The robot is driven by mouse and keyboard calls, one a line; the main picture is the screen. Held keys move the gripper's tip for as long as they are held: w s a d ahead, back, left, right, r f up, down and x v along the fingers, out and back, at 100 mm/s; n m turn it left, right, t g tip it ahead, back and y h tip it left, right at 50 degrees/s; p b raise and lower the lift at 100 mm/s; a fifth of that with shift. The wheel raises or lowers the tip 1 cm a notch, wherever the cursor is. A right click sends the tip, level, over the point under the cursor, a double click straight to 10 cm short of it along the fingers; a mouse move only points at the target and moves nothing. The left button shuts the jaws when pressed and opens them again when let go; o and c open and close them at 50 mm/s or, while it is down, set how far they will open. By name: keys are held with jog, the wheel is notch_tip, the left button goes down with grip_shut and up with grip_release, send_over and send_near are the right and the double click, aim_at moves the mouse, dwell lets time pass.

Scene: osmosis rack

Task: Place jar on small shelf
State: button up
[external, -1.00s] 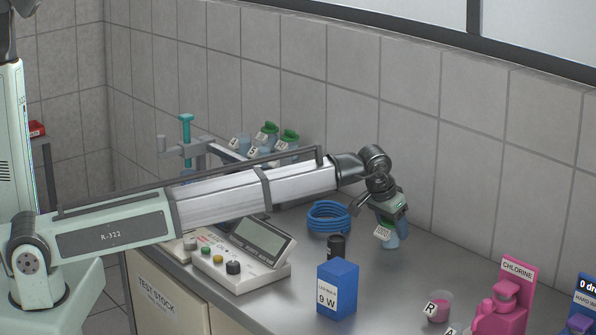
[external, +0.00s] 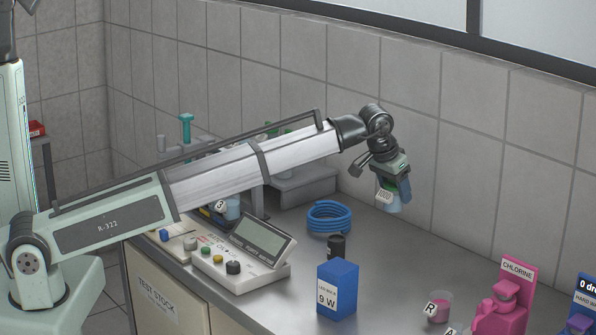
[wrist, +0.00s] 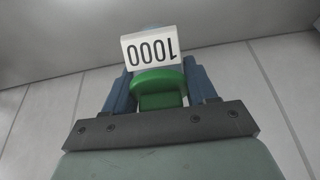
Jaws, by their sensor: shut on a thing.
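My gripper (external: 393,190) is shut on a jar with a light blue body (external: 392,207), which hangs above the bench clear of its surface. In the wrist view the jar's green lid (wrist: 160,88) sits between two blue fingers, and its white tag (wrist: 150,48) reads 1000 upside down. A low grey raised platform (external: 302,188) stands on the bench behind my arm, left of the gripper. It may be the small shelf; my arm hides part of it.
A blue coil (external: 329,215), a black cylinder (external: 336,246) and a blue box (external: 338,288) stand on the bench. A device with a screen (external: 262,237) is at left, pink containers (external: 506,295) at right. A tiled wall rises behind.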

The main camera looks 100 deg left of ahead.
jog(key=s+a+r+n, duration=0.2)
jog(key=s+a+r, duration=0.1)
jog(key=s+a, duration=0.65)
jog(key=s+a+r+n+g+y, duration=0.15)
jog(key=s+a, duration=0.45)
jog(key=a, duration=0.6)
jog(key=s+a+r+n, duration=0.2)
jog(key=s+a+r, duration=0.2)
jog(key=s+a, duration=0.55)
send_over(308, 168)
jog(key=shift+m+h, duration=0.25)
jog(key=shift+m, duration=0.2)
notch_tip(308, 168, down, 7)
jog(key=shift+r, duration=0.1)
jog(key=shift+f, duration=2)
jog(key=shift+f, duration=0.15)
jog(key=o, duration=1.1)
jog(key=shift+c, duration=0.2)
jog(key=v, duration=1.2)
